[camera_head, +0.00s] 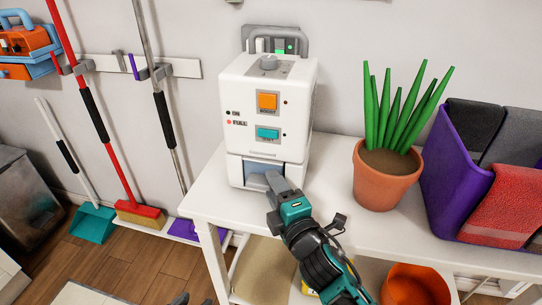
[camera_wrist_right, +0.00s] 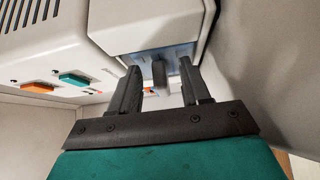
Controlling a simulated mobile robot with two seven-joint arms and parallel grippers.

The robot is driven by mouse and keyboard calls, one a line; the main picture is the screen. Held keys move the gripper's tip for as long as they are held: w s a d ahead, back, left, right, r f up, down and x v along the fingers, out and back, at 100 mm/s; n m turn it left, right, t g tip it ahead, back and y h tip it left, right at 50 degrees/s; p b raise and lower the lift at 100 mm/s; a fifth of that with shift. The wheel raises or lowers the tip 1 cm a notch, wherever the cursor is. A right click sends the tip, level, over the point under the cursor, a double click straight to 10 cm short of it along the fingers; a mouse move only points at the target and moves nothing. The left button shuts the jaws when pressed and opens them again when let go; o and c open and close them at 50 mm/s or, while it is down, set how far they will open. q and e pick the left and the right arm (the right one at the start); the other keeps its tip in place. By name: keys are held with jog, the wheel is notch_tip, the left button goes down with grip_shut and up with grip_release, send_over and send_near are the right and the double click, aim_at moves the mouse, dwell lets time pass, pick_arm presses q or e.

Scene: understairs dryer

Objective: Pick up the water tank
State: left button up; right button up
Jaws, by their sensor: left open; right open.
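The water tank (camera_head: 254,180) is the bluish-grey front in the low opening of the white dryer unit (camera_head: 236,140), which stands on the white table. In the right wrist view the tank (camera_wrist_right: 178,52) shows a grey upright handle (camera_wrist_right: 160,73). My right gripper (camera_head: 278,182) is in front of the tank and covers part of it. In the wrist view its open fingers (camera_wrist_right: 160,88) are on either side of the handle, with gaps visible. What look like my left gripper's dark tips (camera_head: 193,300) show apart at the bottom edge of the head view.
A potted plant (camera_head: 383,180) and a purple bin with cloths (camera_head: 455,185) stand right of the unit on the table (camera_head: 335,165). An orange bowl (camera_head: 415,285) is below. Brooms (camera_head: 140,212) and a teal dustpan (camera_head: 93,224) are at left.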

pick_arm(q)
jog(key=shift+r, duration=0.1)
jog(key=shift+s+f, duration=0.25)
jog(key=shift+s, duration=0.05)
pick_arm(e)
jog(key=shift+s, duration=0.1)
grip_shut()
jog(key=shift+r, duration=0.3)
pick_arm(q)
jog(key=shift+a+r, duration=0.1)
